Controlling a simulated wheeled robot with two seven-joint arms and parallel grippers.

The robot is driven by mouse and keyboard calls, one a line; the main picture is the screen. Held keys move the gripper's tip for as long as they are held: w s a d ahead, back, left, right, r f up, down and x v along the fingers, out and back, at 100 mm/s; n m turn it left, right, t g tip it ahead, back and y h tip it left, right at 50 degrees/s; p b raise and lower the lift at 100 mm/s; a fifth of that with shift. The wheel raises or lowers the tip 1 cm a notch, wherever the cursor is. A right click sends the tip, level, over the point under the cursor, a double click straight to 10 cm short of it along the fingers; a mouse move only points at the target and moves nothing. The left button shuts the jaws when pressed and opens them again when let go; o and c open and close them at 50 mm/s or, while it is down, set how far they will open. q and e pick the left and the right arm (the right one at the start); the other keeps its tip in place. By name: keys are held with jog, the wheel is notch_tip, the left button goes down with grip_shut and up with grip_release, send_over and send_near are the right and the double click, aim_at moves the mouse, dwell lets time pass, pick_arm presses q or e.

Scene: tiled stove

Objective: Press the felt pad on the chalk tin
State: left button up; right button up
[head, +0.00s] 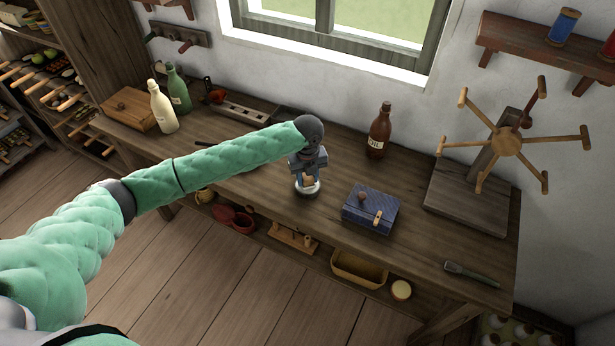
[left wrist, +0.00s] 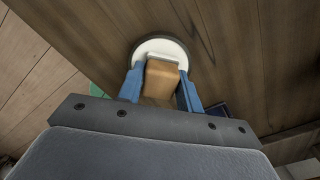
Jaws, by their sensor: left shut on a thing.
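My left gripper (head: 308,176) is shut on the felt pad, a tan wooden block with a pale strip at its far end. In the left wrist view the felt pad (left wrist: 162,78) sits between my blue fingers (left wrist: 160,88). I cannot tell whether the pad touches the chalk. My right gripper is not in view.
On the workbench (head: 270,190), a blue box (head: 370,212) and a brown bottle (head: 380,130) stand right of the tin. Two bottles (head: 162,106) stand at the left.

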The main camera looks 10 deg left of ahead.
pick_arm(q)
jog(key=shift+r+p, duration=2.8)
jog(key=shift+r, duration=0.65)
